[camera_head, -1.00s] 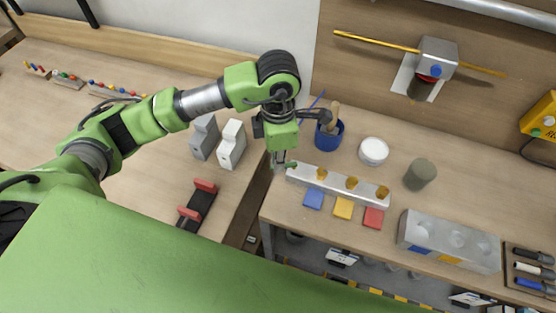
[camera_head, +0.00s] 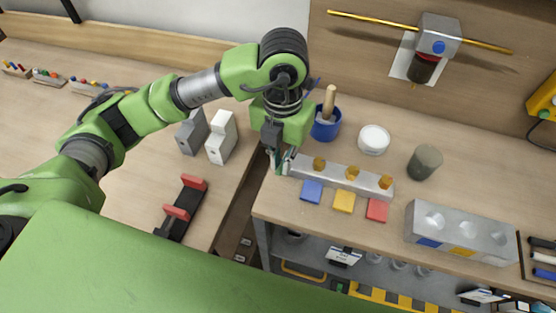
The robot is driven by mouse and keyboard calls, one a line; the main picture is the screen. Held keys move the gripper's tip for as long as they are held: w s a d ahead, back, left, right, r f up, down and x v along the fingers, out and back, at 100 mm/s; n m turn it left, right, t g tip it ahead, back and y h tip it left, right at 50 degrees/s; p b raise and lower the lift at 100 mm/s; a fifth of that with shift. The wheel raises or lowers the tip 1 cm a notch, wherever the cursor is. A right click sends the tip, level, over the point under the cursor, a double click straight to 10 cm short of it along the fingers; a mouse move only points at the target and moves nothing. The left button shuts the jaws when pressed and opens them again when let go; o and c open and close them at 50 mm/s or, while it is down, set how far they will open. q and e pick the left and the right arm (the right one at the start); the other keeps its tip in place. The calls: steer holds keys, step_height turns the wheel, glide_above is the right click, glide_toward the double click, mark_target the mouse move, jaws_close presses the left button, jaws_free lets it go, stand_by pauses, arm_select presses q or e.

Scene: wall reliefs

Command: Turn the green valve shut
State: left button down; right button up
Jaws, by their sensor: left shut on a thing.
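The green valve (camera_head: 281,168) is at the left end of a long silver bar (camera_head: 335,179) on the right-hand bench. Only a small part of its green handle shows between and below my fingers. My left gripper (camera_head: 279,159) comes down from above, beside the bar's left end, and is shut on the valve handle. The handle's exact angle is hard to make out. Several brass fittings stand on the bar. My right gripper is not in view.
Blue, yellow and red tiles (camera_head: 343,201) lie in front of the bar. A blue cup (camera_head: 326,130) with tools, a white jar (camera_head: 374,139) and a grey-green cylinder (camera_head: 424,162) stand behind it. A grey block (camera_head: 460,236) is at right. A gap separates the benches.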

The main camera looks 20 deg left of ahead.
arm_select(q)
steer(key=shift+d+n+b, duration=0.3)
steer(key=shift+n, duration=0.5)
steer(key=shift+r, duration=0.1)
steer(key=c, duration=2.1)
jaws_free()
steer(key=shift+c, duration=0.2)
step_height(320, 180, up, 12)
